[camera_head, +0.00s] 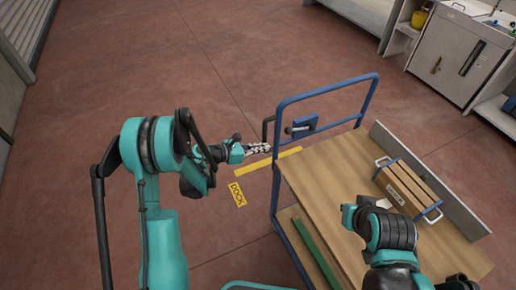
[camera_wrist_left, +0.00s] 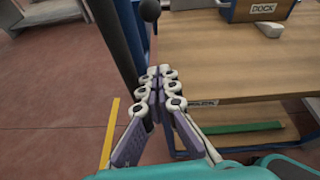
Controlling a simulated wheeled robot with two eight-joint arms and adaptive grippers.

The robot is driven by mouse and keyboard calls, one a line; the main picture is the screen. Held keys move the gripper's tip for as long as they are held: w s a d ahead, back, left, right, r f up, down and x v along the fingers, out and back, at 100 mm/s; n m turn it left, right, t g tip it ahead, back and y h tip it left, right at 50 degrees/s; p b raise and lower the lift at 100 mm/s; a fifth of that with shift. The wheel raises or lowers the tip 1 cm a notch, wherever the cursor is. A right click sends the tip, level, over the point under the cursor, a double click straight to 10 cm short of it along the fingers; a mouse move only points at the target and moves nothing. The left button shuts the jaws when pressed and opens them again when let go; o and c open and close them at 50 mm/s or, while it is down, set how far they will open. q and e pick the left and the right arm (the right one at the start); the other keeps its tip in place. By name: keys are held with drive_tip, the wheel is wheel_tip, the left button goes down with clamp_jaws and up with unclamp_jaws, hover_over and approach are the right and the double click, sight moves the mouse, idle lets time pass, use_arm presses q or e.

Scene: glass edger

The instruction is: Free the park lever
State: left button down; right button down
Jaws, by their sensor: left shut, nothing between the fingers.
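A dark bent bar (camera_head: 266,128) stands beside the blue frame (camera_head: 278,180). On the cart top is a wooden box labelled DOCK (camera_head: 405,182). A green strip (camera_head: 314,250) lies on the lower shelf. Yellow floor tape (camera_head: 225,172) is left of the cart, where floor is clear.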

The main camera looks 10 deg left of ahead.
sight(286, 131)
use_arm(q)
drive_tip(key=b+x, duration=0.1)
drive_tip(key=x, duration=0.5)
drive_tip(key=shift+f, duration=0.1)
drive_tip(key=r, duration=0.2)
drive_tip(key=w+d+r, duration=0.1)
drive_tip(key=shift+r+b, duration=0.15)
drive_tip(key=shift+b, duration=0.2)
drive_tip(key=shift+w+r, duration=0.2)
drive_tip(key=shift+w+d+r+p, duration=0.15)
drive_tip(key=shift+r+p, duration=0.1)
drive_tip(key=shift+r, duration=0.4)
drive_tip(key=shift+s+d+r+p, duration=0.1)
drive_tip(key=shift+r+p, duration=0.15)
drive_tip(key=shift+r, duration=0.4)
drive_tip(key=shift+w+d+r+p, duration=0.15)
drive_tip(key=shift+r+p, duration=0.1)
drive_tip(key=shift+r, duration=0.4)
drive_tip(key=shift+f, duration=0.1)
drive_tip(key=shift+f, duration=0.1)
